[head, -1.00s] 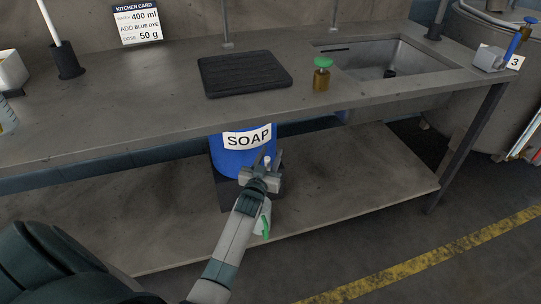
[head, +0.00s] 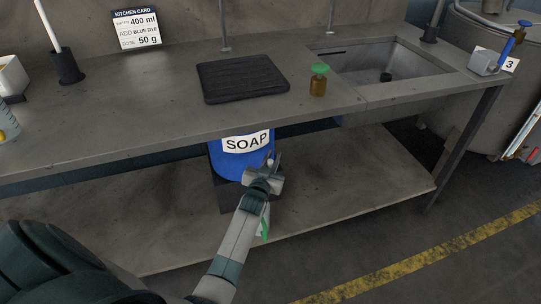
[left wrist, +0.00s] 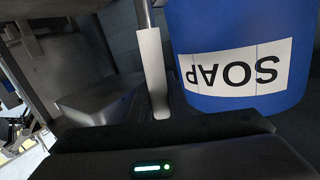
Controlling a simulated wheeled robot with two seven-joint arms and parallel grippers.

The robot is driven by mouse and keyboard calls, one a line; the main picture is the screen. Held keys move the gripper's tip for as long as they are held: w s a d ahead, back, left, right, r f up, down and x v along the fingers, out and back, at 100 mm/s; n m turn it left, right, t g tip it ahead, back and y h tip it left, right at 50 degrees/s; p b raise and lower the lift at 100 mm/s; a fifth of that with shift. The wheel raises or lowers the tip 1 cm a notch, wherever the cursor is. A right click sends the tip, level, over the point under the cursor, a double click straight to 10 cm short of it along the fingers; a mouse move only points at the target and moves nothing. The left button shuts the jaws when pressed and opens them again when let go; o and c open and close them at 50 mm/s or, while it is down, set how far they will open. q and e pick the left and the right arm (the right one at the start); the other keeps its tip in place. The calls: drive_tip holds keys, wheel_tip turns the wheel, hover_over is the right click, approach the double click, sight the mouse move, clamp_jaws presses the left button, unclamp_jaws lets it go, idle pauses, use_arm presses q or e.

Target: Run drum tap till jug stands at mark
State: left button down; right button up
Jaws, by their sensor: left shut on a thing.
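The blue drum (head: 228,165) with a white SOAP label stands under the bench on the lower shelf. It also shows upside down in the left wrist view (left wrist: 245,95). My left gripper (head: 269,165) is at the drum's lower front. It is shut on a slim white lever (left wrist: 153,75), which looks like the drum tap's handle. Below the gripper a pale object with a green strip (head: 264,228) shows beside my forearm; it may be the jug, but my arm hides most of it. The liquid level and any flow cannot be seen. My right gripper is out of view.
A graduated clear vessel (head: 8,124) is cut off at the left edge. The lower shelf (head: 350,170) is clear to the right.

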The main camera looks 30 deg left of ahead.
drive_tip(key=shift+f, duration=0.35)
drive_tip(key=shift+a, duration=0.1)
use_arm(q)
drive_tip(key=c, duration=1.7)
unclamp_jaws()
drive_tip(key=shift+o, duration=0.2)
drive_tip(key=shift+s+d, duration=0.1)
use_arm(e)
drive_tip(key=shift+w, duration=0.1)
